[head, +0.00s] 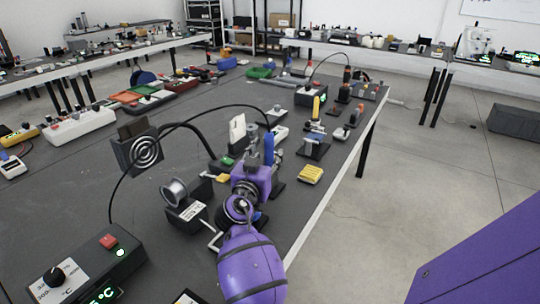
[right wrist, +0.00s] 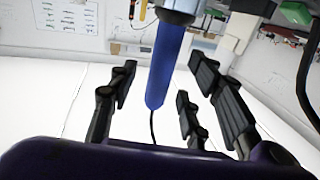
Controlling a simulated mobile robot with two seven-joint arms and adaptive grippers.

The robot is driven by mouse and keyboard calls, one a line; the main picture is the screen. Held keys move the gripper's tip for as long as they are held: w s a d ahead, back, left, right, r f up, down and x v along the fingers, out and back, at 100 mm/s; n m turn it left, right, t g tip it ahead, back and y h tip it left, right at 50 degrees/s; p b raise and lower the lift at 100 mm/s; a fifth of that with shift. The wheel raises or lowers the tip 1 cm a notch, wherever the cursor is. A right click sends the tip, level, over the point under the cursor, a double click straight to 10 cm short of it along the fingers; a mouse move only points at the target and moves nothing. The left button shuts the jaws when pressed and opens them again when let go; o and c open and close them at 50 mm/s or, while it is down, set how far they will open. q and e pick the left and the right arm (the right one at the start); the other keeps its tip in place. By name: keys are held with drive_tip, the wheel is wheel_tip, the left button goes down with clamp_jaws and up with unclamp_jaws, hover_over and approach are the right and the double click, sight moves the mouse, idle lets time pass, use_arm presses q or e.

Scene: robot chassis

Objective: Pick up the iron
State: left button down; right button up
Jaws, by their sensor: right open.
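The iron is a soldering iron with a blue handle (head: 268,148) standing upright near the middle of the bench, with a black cable looping to it. Its blue handle (right wrist: 165,65) also shows in the right wrist view, between the finger sets. My right gripper (head: 263,160) is at the handle, at the end of my purple arm. Its dark fingers are open (right wrist: 165,100), apart on both sides of the handle, with visible gaps. The iron's lower part is hidden by my gripper in the head view. My left gripper is not in view.
A black station (head: 112,262) with a red switch stands at front left. A solder spool (head: 175,191) and a square fan unit (head: 143,152) are left of my gripper. A yellow block (head: 310,174) lies to the right, near the bench edge. Small devices crowd the bench beyond.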

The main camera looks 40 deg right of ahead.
sight(268, 151)
drive_tip(key=x, duration=0.3)
drive_tip(key=shift+w+d, duration=0.1)
drive_tip(key=shift+w, duration=0.1)
drive_tip(key=shift+c, duration=0.4)
clamp_jaws()
drive_tip(key=shift+r, duration=0.1)
wheel_tip(268, 151, up, 10)
drive_tip(key=shift+f+p, duration=0.1)
drive_tip(key=shift+p, duration=0.55)
